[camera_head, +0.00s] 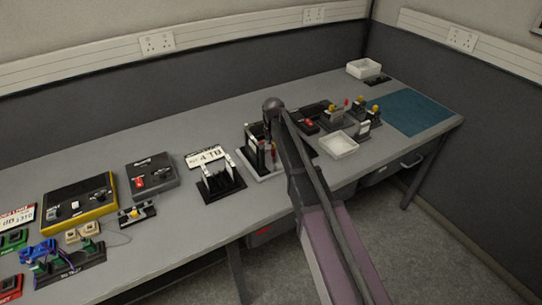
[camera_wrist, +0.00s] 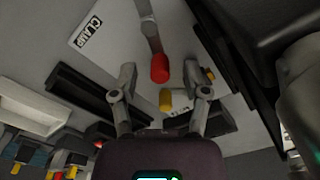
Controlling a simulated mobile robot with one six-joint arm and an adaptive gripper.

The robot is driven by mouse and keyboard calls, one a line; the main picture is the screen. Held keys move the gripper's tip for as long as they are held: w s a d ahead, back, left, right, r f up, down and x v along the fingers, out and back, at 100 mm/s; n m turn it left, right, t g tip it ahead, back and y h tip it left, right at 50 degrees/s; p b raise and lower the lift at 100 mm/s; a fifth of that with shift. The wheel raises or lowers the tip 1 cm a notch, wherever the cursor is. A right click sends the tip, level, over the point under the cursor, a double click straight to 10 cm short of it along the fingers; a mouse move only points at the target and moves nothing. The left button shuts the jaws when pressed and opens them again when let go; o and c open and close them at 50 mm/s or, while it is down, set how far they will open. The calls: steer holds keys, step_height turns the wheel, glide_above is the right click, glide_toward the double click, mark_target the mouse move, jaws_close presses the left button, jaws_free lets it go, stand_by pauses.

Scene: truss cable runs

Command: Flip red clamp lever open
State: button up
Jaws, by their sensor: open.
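The clamp lever shows in the wrist view as a grey bar with a red tip (camera_wrist: 159,69). A white plate lettered CLAMP (camera_wrist: 88,36) lies beside it. My gripper (camera_wrist: 164,73) is open, with one finger on either side of the red tip in the picture. Gaps show on both sides, and I see no contact. How far the fingertips are from the lever in depth I cannot tell. In the head view my arm reaches over the clamp fixture (camera_head: 262,172) and hides part of it.
A yellow-tipped part (camera_wrist: 166,101) lies close to the red tip in the wrist view. Right of my arm are a white tray (camera_head: 338,146) and several small fixtures. A black stand (camera_head: 220,186) stands left. A blue mat (camera_head: 412,112) lies clear at the right end.

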steer(key=shift+f, duration=0.45)
jaws_close()
steer(key=shift+s+a+n, duration=0.1)
steer(key=shift+a+n, duration=0.1)
steer(key=shift+n, duration=0.55)
steer(key=shift+s+a+n, duration=0.1)
steer(key=shift+a+n, duration=0.1)
steer(key=shift+n, duration=0.55)
